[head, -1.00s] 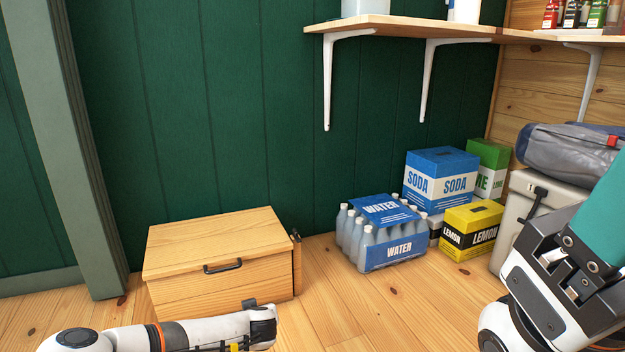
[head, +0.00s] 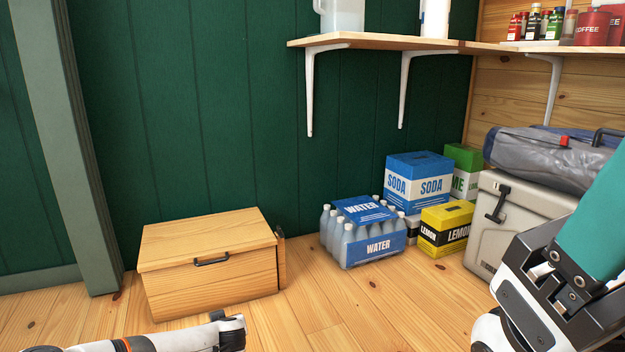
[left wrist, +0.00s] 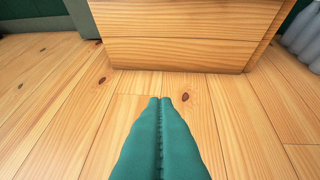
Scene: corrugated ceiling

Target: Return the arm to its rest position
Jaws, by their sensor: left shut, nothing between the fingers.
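In the left wrist view, the two teal fingers of my left gripper (left wrist: 160,100) are pressed together with nothing between them. They point over the plank floor toward the front of the wooden box. In the head view only part of my left arm shows at the bottom edge, in front of the box; its fingers are not visible there. My right gripper (head: 590,215) shows at the right edge of the head view, with teal finger surface above a black and white mount. It is cut off by the frame, so its opening is hidden.
A lidded wooden box (head: 210,290) stands by the green wall. Beside it are the water bottle pack (head: 375,249), blue soda box (head: 420,187), yellow lemon box (head: 446,229) and grey cooler (head: 510,220) with a bag (head: 550,160) on top. A shelf (head: 390,43) hangs above.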

